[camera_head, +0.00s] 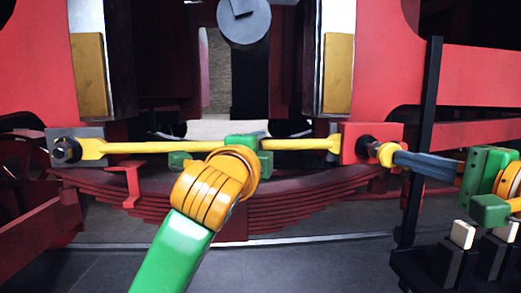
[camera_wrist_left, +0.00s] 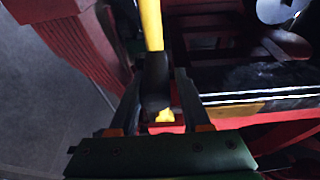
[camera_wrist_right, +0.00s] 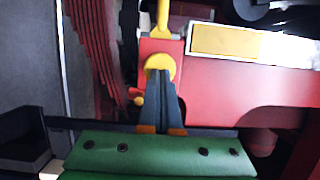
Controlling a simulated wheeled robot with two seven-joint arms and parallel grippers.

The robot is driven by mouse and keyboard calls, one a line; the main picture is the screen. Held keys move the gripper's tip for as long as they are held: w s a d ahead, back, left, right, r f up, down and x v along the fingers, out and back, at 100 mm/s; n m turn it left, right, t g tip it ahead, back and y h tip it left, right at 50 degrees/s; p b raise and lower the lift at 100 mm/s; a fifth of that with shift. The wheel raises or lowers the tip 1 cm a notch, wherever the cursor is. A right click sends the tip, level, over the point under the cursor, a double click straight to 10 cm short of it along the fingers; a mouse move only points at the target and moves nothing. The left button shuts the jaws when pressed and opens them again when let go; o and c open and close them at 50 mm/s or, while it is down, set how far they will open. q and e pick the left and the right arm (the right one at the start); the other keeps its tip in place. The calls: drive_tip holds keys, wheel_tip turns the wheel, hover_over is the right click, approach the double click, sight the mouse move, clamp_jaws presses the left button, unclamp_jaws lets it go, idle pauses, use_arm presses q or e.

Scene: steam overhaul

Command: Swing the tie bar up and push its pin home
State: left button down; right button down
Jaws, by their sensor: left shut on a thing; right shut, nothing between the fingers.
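The yellow tie bar (camera_head: 160,148) lies almost level, from a dark pivot (camera_head: 66,150) at the left to a red block (camera_head: 349,132) at the right. My left gripper (camera_head: 247,150) is shut on the bar near its middle; its wrist hides the fingers in the head view. In the left wrist view the fingers (camera_wrist_left: 158,92) flank a black section of the bar (camera_wrist_left: 152,25). The yellow pin (camera_head: 387,154) stands at the red block's right side. My right gripper (camera_head: 394,157) is shut and empty, its tips at the pin's round head (camera_wrist_right: 160,66), apparently touching it.
A dark upright post (camera_head: 430,110) stands by my right gripper, with a black stand holding white-topped blocks (camera_head: 462,235) below. Dark red leaf springs (camera_head: 300,200) lie beneath the bar. A small red bracket (camera_head: 130,180) is under its left part. The floor in front is clear.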

use_arm(q)
drive_tip(key=shift+s+r, duration=0.1)
drive_tip(key=shift+r, duration=0.35)
drive_tip(key=shift+a, duration=0.1)
drive_tip(key=c, duration=0.5)
unclamp_jaws()
drive_tip(key=shift+o, duration=0.5)
drive_tip(key=shift+s+a+f, duration=0.1)
drive_tip(key=shift+s+a, duration=0.05)
drive_tip(key=shift+a, duration=0.1)
drive_tip(key=v, duration=0.8)
drive_tip(key=shift+s+f, duration=0.35)
drive_tip(key=shift+s, duration=0.1)
use_arm(e)
drive_tip(key=v, duration=0.5)
drive_tip(key=shift+d+r, duration=0.1)
drive_tip(key=shift+d, duration=0.05)
